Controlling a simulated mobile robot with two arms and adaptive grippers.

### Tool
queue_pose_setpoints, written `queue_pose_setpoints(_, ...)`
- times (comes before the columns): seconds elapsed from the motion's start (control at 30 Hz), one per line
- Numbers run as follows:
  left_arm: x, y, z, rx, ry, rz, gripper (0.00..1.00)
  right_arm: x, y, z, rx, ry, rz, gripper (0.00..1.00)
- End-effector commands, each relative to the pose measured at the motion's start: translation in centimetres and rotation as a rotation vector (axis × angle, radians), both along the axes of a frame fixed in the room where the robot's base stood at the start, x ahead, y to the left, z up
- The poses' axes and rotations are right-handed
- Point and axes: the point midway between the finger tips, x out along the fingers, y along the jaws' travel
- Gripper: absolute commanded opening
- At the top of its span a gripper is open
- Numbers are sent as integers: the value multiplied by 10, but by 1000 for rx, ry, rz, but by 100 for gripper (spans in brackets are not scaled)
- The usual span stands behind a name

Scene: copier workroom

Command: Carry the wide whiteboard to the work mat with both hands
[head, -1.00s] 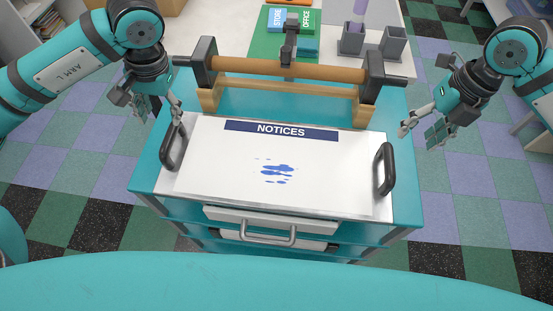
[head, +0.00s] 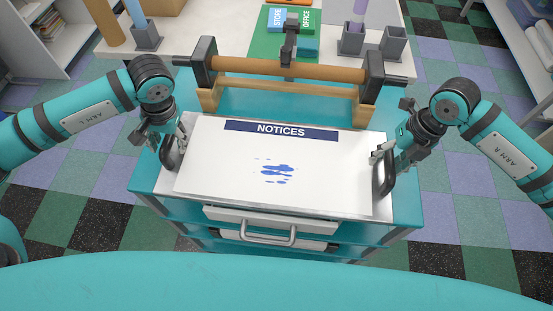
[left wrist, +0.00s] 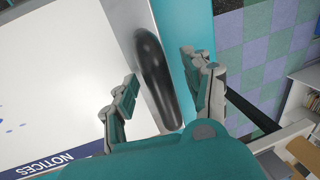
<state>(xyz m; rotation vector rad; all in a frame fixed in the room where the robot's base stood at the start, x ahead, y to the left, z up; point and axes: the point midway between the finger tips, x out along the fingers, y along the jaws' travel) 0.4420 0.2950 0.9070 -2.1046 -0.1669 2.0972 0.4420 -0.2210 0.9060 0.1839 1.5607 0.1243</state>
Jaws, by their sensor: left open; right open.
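The wide whiteboard (head: 230,172), with a NOTICES header and blue smudges, lies flat on a teal cart (head: 145,184). It has a black handle at each short end. My left gripper (head: 170,145) is open at the left handle (head: 170,157); in the left wrist view its fingers (left wrist: 164,90) stand on either side of that handle (left wrist: 154,70), with gaps visible. My right gripper (head: 383,152) is open at the upper end of the right handle (head: 387,181). Whether its fingers touch that handle is unclear. The green work mat (head: 262,45) lies on the table behind the cart.
A wooden roller on a frame (head: 330,72) stands across the cart's back, between the whiteboard and the mat. STORE and OFFICE signs (head: 292,19) and a dark stapler-like object (head: 289,45) are on the mat. Grey cups (head: 393,42) stand right of it.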

Motion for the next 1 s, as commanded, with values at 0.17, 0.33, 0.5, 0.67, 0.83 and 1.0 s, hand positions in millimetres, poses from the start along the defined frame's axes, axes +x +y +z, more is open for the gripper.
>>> queue_pose_setpoints(0.17, 0, 0, 0, 0, 0, 0, 39, 0, 0, 0, 0, 1, 0, 39)
queue_pose_setpoints(0.33, 0, 0, 0, 0, 0, 0, 17, 0, 0, 0, 0, 1, 0, 16)
queue_pose_setpoints(0.5, 0, 0, 0, 0, 0, 0, 0, 0, 0, 0, 0, 1, 0, 0)
queue_pose_setpoints(0.67, 0, 0, 1, 0, 0, 0, 0, 0, 0, 1, 0, 0, 0, 0)
queue_pose_setpoints(0.83, 0, 0, 1, 0, -1, 0, 0, 0, 0, 1, 1, 0, 0, 0)
queue_pose_setpoints(1.0, 0, 0, 1, 0, -2, 0, 0, 0, 0, 1, 1, -1, 0, 0)
